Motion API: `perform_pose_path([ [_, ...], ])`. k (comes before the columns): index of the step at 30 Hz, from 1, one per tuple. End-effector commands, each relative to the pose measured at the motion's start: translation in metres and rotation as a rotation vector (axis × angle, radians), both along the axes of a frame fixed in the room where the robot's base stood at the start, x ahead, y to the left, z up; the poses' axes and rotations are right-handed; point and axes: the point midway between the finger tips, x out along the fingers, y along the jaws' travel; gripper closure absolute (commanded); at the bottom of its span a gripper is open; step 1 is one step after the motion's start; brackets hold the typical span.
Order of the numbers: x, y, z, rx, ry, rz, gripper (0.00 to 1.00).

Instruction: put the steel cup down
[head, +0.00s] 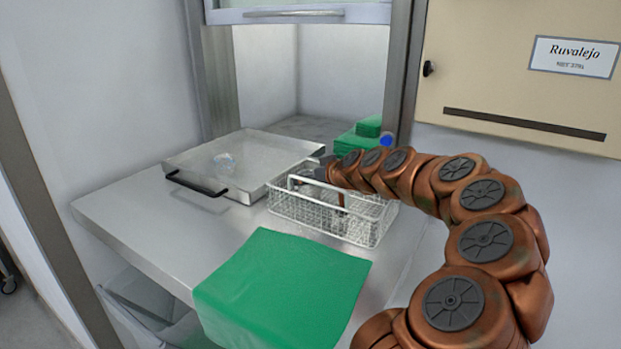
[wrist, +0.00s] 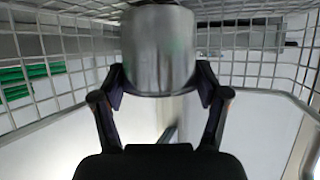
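The steel cup (wrist: 158,50) fills the top middle of the wrist view, a grey metal cylinder. My gripper (wrist: 161,88) has one finger against each side of it and is shut on it. Wire mesh walls of a basket (wrist: 255,72) surround the cup and fingers in that view. In the head view my arm reaches to the white wire basket (head: 352,231) on the steel counter, and its end is at the basket's back left. I cannot make out the cup there. Whether the cup's base touches the basket floor cannot be told.
A green cloth (head: 282,287) hangs over the counter's (head: 130,205) front edge. Folded green cloths (head: 357,141) lie behind. A cream cabinet (head: 520,75) is at right.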

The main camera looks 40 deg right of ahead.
Motion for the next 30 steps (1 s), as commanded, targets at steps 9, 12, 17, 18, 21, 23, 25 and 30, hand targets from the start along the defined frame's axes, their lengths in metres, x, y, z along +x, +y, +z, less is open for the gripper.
perform_pose_path([
  [9,0.000,0.000,0.001,0.000,0.000,0.000,0.03],
  [12,0.000,0.000,0.001,0.000,0.000,0.000,0.03],
  [17,0.000,0.000,0.002,0.000,0.000,-0.001,0.03],
  [18,0.000,0.000,0.003,0.000,0.000,0.000,0.03],
  [21,-0.003,0.000,0.005,-0.001,-0.001,0.000,0.03],
  [23,-0.010,0.000,0.007,-0.001,-0.003,-0.002,0.03],
  [25,-0.018,0.001,0.011,-0.004,-0.005,-0.003,0.03],
  [30,-0.039,0.003,0.020,-0.003,-0.003,-0.003,0.03],
])
